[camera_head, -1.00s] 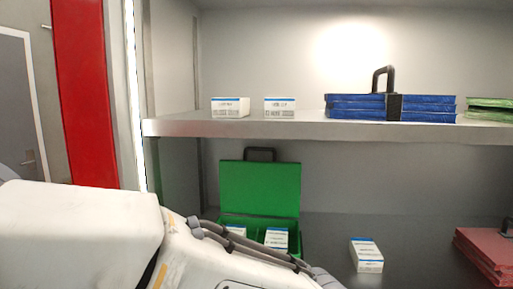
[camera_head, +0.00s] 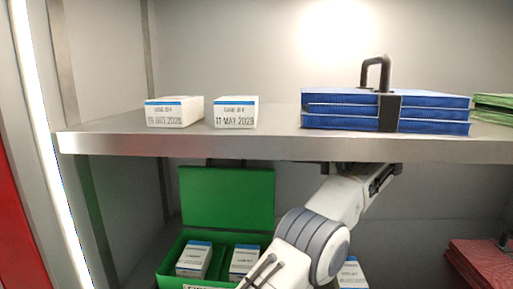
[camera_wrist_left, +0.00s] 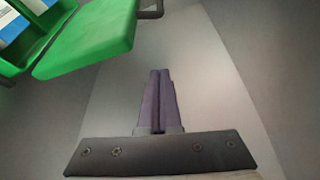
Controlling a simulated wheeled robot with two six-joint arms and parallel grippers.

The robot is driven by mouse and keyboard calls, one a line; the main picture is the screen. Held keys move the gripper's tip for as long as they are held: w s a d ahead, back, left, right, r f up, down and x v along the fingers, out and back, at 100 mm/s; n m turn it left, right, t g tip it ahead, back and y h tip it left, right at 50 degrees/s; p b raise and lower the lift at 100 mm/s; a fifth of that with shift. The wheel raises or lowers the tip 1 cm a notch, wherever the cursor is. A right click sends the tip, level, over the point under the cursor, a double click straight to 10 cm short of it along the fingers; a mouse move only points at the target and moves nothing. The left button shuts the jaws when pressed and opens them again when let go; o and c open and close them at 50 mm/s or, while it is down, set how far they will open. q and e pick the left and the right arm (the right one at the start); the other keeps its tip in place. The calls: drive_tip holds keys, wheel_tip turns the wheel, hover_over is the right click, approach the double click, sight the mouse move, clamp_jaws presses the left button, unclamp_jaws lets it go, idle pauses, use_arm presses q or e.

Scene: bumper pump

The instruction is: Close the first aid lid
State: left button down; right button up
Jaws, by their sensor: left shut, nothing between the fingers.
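The green first aid case stands on the lower shelf, with its green lid (camera_head: 226,198) raised upright at the back and its green base (camera_head: 170,268) open in front. Two white and blue boxes (camera_head: 195,257) (camera_head: 244,261) stand in the base. A dark handle on the lid's top edge is partly hidden by the upper shelf. My left arm reaches up to the right of the case. My left gripper (camera_wrist_left: 160,73) is shut and empty in the left wrist view, with the green lid (camera_wrist_left: 92,38) apart from it at upper left. Its fingertips are not clear in the head view.
The upper metal shelf (camera_head: 270,146) lies close above my left wrist. It bears two white boxes (camera_head: 175,112) (camera_head: 236,113) and blue folders (camera_head: 340,108) with a black handle. A white box (camera_head: 351,273) is partly behind my arm; red folders (camera_head: 485,262) lie lower right.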

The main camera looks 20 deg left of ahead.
use_arm(q)
drive_tip(key=s+a+b, duration=0.1)
drive_tip(key=s+a, duration=0.2)
drive_tip(key=a, duration=0.6)
drive_tip(key=shift+a+r+n+g+y, duration=0.25)
drive_tip(key=shift+r+n+g+y, duration=0.05)
drive_tip(key=shift+r+n, duration=0.15)
